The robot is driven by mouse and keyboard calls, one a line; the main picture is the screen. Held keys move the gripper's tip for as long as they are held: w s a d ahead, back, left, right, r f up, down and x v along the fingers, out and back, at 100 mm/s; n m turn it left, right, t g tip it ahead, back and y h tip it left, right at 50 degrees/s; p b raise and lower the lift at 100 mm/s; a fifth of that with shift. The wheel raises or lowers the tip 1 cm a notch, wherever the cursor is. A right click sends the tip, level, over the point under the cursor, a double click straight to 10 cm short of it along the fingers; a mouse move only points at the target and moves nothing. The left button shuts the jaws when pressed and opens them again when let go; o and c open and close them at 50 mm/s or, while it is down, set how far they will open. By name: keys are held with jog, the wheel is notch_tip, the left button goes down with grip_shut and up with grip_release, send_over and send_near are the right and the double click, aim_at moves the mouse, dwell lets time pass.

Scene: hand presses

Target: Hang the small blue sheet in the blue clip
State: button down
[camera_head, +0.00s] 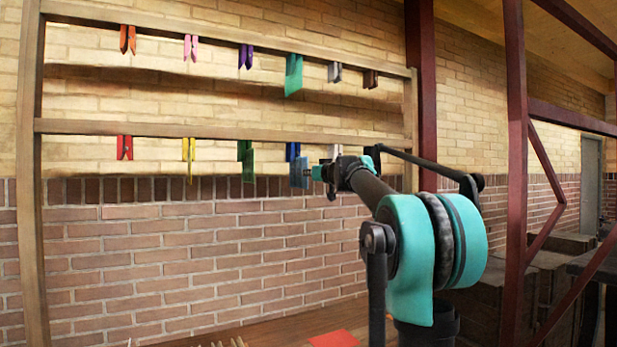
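The blue clip (292,150) hangs from the lower rail, right of the green clip. The small blue sheet (299,173) is upright just below and slightly right of it, and its top edge overlaps the clip's lower end in the picture. I cannot tell whether the clip's jaws grip it. My gripper (317,173) is at the sheet's right edge, reaching in from the right. Its fingertips are small and partly hidden, so I cannot tell whether they are shut on the sheet.
The wooden rack (220,129) has two rails of coloured clips. A teal sheet (293,82) hangs above, and a green sheet (248,166) hangs left of the blue clip. A grey-white clip (335,151) is close to my gripper. A red sheet (335,339) lies on the table.

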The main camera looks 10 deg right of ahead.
jog(key=shift+r, duration=0.25)
jog(key=shift+r, duration=0.35)
jog(key=shift+r, duration=0.35)
jog(key=shift+r, duration=0.25)
jog(key=c, duration=1.4)
grip_release()
jog(key=v, duration=0.7)
